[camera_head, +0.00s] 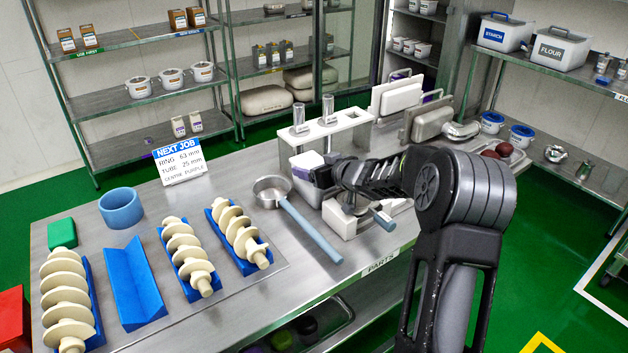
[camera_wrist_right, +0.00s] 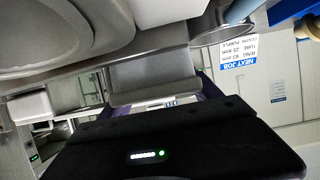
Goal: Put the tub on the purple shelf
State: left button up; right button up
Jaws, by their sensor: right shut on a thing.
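Shelving stands at the back; a small dark purplish label (camera_head: 298,15) is on one upper shelf edge, too small to read. My left gripper is not in view.
A long-handled pan (camera_head: 272,192), screw augers (camera_head: 240,232) and a job sign (camera_head: 179,161) occupy the table to the left. Several white tubs (camera_head: 171,77) stand on the left shelving.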

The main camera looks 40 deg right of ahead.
grip_shut()
jog(key=shift+w+r, duration=0.1)
jog(key=shift+r, duration=0.05)
jog(key=shift+r, duration=0.1)
notch_tip(320, 180, up, 18)
jog(key=p, duration=0.9)
